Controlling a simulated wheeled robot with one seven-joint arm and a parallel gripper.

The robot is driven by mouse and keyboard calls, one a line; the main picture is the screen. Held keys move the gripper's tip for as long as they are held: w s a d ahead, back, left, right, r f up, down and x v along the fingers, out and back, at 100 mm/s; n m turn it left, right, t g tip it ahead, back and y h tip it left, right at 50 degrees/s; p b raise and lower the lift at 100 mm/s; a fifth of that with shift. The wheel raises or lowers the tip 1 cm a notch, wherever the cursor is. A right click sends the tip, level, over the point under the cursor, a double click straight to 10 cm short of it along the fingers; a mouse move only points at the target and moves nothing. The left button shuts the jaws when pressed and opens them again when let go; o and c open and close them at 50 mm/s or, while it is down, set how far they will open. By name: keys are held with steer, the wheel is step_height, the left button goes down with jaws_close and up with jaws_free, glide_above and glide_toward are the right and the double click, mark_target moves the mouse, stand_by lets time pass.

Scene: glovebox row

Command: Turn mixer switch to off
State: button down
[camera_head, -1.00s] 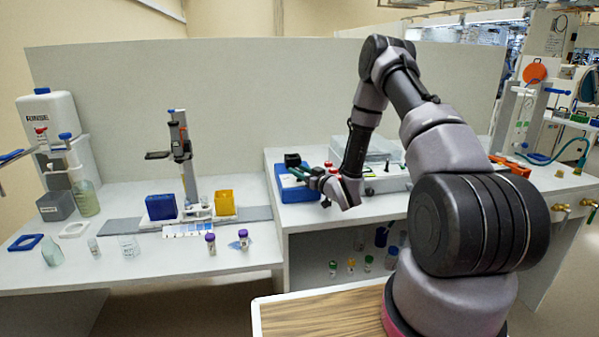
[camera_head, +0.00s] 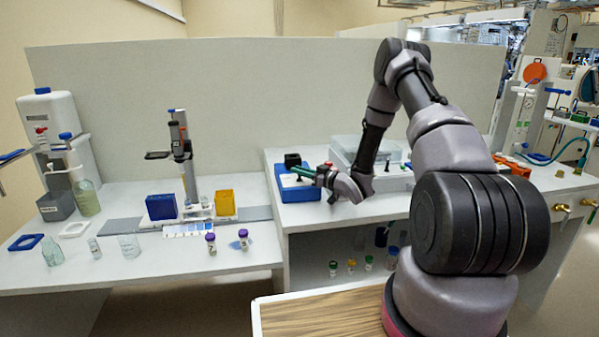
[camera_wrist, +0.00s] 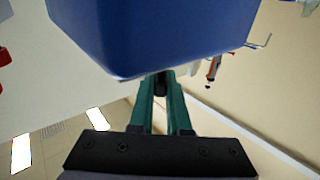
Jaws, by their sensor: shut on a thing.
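The mixer is a blue box (camera_head: 297,190) with a black top (camera_head: 292,160), on the raised bench in the head view. Its blue body fills the top of the wrist view (camera_wrist: 155,32). My gripper (camera_head: 318,173) is at the mixer's right side, its green fingers pointing at it. In the wrist view my gripper (camera_wrist: 160,88) has its fingers closed together around a small dark part, apparently the mixer switch (camera_wrist: 160,80), just at the lower edge of the blue body. The fingertips and the blue body hide most of this part, so its setting cannot be read.
A clear-lidded box (camera_head: 352,148) stands behind my wrist. Several small capped vials (camera_head: 350,267) stand on the shelf below. The lower left bench holds a blue rack (camera_head: 161,207), a yellow rack (camera_head: 225,203) and glassware. The raised bench's front strip is clear.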

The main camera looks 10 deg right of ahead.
steer(key=c, duration=0.9)
jaws_free()
steer(key=v, duration=1)
steer(key=shift+s+d, duration=0.25)
steer(key=shift+s, duration=0.05)
